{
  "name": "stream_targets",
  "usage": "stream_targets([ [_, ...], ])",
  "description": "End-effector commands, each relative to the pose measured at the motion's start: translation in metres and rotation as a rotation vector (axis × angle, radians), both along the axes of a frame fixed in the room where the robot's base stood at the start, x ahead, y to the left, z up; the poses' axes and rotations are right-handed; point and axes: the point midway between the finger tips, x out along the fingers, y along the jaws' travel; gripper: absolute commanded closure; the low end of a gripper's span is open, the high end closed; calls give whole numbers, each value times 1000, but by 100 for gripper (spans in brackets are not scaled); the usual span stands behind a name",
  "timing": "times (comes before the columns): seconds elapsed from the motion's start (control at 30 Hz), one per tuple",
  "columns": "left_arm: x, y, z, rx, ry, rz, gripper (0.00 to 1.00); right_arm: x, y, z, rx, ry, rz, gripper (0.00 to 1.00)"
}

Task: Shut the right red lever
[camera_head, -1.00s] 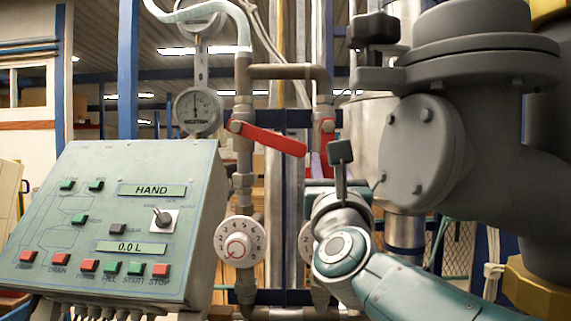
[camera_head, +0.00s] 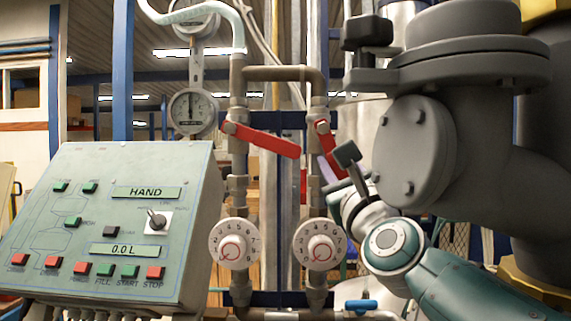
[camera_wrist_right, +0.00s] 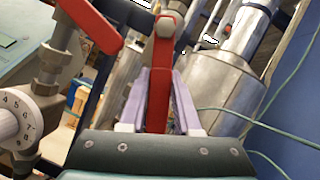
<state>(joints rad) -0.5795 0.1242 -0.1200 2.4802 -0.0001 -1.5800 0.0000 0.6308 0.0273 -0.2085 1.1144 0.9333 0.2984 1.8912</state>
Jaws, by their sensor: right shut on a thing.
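The right red lever (camera_head: 323,141) hangs from its valve on the right-hand pipe, slanting down and slightly right in the head view. My right gripper (camera_head: 328,166) is at the lever's lower part, partly hidden by its own wrist. In the right wrist view the lever (camera_wrist_right: 160,85) runs between the two lilac fingers of the gripper (camera_wrist_right: 160,98), which is shut on it. The bolt at the lever's pivot shows beyond the fingertips. My left gripper is not in view.
The left red lever (camera_head: 262,139) slants down right from the left pipe. Two white dials (camera_head: 235,243) sit below the valves. A control panel (camera_head: 110,225) stands at left. A large grey pipe body (camera_head: 415,150) is close to my right arm on the right.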

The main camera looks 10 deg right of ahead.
Motion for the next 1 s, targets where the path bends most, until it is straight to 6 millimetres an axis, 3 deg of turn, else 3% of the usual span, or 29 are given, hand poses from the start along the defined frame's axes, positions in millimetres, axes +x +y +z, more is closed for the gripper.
stream_targets([
  [0.17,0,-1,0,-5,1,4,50,0,-1,0,1,-1,-3,100],
  [0.2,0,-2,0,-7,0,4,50,0,0,0,2,-1,-2,64],
  [0.27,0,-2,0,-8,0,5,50,0,0,0,2,-1,-2,58],
  [0.77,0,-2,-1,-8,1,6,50,1,2,-1,26,-4,0,56],
  [1.0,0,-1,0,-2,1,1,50,4,16,-4,241,-44,3,56],
])
